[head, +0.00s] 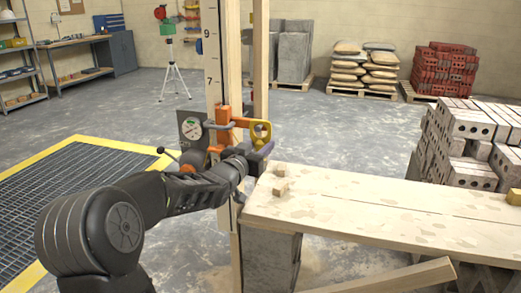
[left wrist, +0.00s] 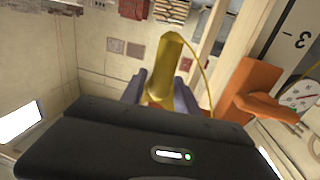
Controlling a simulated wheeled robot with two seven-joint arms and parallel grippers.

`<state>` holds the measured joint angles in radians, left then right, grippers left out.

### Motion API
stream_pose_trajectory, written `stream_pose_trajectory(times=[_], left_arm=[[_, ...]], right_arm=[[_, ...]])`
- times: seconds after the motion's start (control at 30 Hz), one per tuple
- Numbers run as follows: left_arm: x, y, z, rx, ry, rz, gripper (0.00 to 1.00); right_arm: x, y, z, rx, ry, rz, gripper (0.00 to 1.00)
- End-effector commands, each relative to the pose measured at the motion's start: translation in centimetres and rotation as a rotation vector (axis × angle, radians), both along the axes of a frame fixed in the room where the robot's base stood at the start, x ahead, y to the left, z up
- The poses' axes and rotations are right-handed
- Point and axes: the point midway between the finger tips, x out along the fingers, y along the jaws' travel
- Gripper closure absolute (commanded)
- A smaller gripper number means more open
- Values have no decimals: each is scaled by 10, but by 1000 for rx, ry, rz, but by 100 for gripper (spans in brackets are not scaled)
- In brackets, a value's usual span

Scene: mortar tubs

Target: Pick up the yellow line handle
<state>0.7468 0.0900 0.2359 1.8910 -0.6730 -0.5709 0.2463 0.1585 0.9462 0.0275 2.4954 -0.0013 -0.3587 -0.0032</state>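The yellow line handle (head: 261,133) is beside the orange clamp (head: 223,127) on the upright wooden post, in the middle of the head view. In the left wrist view the handle (left wrist: 167,65) stands between the fingers of my left gripper (left wrist: 160,96), and a thin yellow line arcs from it toward the clamp. My left gripper (head: 262,152) is right at the handle in the head view. The fingers flank the handle closely, but I cannot tell whether they press on it. The handle's lower end is partly hidden. My right gripper is not in view.
Grey bricks (head: 470,124) are stacked at right. A yellow-edged floor grate (head: 65,185) lies left; the floor behind is open.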

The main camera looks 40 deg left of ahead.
Motion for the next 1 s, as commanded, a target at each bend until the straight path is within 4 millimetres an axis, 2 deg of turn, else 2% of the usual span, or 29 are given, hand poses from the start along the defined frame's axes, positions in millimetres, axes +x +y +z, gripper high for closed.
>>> stream_pose_trajectory(times=[0.03,0.43,1.0], left_arm=[[0,0,0,0,0,0,68],[0,0,0,0,0,0,100],[0,0,5,1,-2,0,100]], right_arm=[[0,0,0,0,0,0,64],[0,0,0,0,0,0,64],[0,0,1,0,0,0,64]])
